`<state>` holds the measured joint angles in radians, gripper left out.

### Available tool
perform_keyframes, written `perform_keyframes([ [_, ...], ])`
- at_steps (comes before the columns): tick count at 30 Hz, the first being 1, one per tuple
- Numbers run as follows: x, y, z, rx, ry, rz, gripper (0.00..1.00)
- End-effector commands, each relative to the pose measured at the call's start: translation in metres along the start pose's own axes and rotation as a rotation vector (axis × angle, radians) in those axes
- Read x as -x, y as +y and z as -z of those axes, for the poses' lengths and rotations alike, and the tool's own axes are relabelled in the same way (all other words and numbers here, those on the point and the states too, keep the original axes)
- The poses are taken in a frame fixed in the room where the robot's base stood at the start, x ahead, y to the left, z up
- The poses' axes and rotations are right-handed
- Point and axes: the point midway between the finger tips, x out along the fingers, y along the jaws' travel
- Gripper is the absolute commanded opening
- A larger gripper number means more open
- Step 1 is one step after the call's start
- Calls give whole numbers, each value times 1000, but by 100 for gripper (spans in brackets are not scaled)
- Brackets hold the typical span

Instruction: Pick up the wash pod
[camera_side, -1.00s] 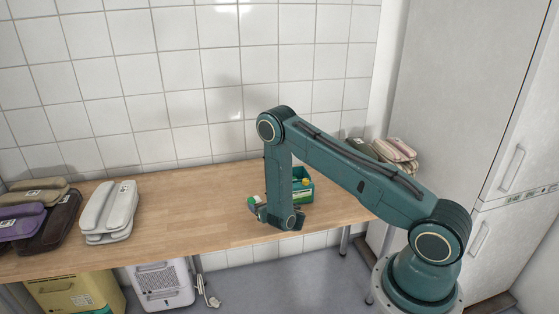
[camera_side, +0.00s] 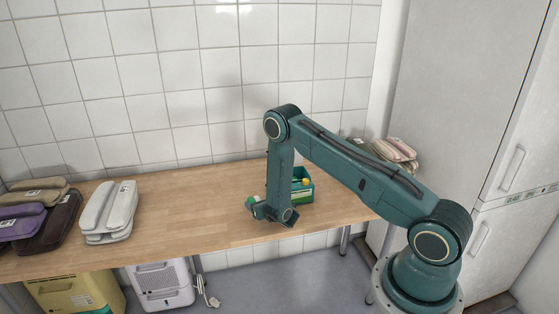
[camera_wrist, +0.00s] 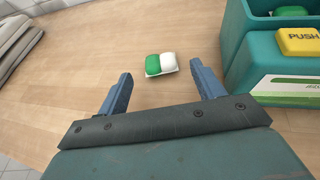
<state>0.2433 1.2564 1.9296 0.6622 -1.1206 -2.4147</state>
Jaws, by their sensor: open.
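The wash pod (camera_wrist: 161,64) is a small pillow shape, half green and half white. It lies on the wooden tabletop in the wrist view, centred just ahead of my open gripper (camera_wrist: 161,70), near the line between the two blue fingertips and apart from both. In the side view the pod (camera_side: 250,201) is a small green spot beside my gripper (camera_side: 259,210), which is low over the table and partly hides it.
A teal dispenser box (camera_wrist: 288,85) with a yellow PUSH button (camera_wrist: 298,41) stands close to the right finger. Another green pod (camera_wrist: 290,11) shows in its top. Folded white cloth-like bundles (camera_side: 107,210) lie to the left. Bare wood (camera_side: 190,205) lies between.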

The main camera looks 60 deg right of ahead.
Motion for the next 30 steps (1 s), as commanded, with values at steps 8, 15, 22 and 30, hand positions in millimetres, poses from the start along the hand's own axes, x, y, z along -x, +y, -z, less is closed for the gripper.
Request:
perform_keyframes([
  [8,-26,0,0,-2,-2,0,67],
  [15,-36,0,0,0,0,-1,67],
  [22,-37,0,0,0,0,-2,67],
  [30,-36,0,0,0,0,-2,67],
])
